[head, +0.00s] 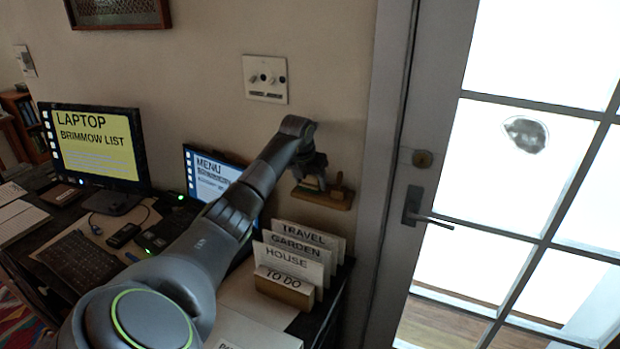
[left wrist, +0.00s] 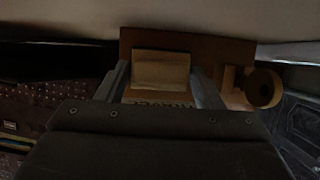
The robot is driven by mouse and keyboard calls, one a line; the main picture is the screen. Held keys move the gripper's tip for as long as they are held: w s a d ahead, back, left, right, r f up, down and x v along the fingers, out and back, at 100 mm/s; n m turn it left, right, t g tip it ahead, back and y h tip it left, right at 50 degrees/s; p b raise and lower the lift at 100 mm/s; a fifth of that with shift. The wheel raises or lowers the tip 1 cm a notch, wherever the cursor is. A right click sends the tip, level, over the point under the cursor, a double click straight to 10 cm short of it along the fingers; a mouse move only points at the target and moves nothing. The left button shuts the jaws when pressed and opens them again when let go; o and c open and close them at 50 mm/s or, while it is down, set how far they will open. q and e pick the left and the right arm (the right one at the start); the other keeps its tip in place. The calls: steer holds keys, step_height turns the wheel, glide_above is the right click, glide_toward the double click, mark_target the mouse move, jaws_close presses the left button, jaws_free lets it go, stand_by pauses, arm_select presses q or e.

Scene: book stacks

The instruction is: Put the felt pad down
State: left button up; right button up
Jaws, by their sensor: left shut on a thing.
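My left gripper (head: 312,172) reaches the wall beside the door and points down at a small wooden wall ledge (head: 326,201). It is shut on a small block, which I take to be the felt pad (head: 311,184). In the left wrist view the pad (left wrist: 160,72) shows as a tan block between the two fingers of my left gripper (left wrist: 162,85), with dim lettering below it. The brown ledge (left wrist: 220,48) lies behind it. I cannot tell whether the pad touches the ledge. My right gripper is not in view.
A wooden round-ended piece (left wrist: 263,88) stands on the ledge close to the right finger. Below are upright cards in a holder (head: 285,288). Two screens (head: 92,145) stand on the desk at left. The door handle (head: 422,212) is to the right. A switch plate (head: 265,79) is above.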

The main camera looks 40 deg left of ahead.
arm_select(q)
steer(key=shift+f, duration=0.15)
steer(key=o, duration=1.1)
steer(key=shift+c, duration=0.2)
steer(key=shift+r, duration=0.3)
steer(key=b+v, duration=0.2)
steer(key=v, duration=0.9)
steer(key=shift+s+r, duration=0.25)
steer(key=shift+r, duration=0.1)
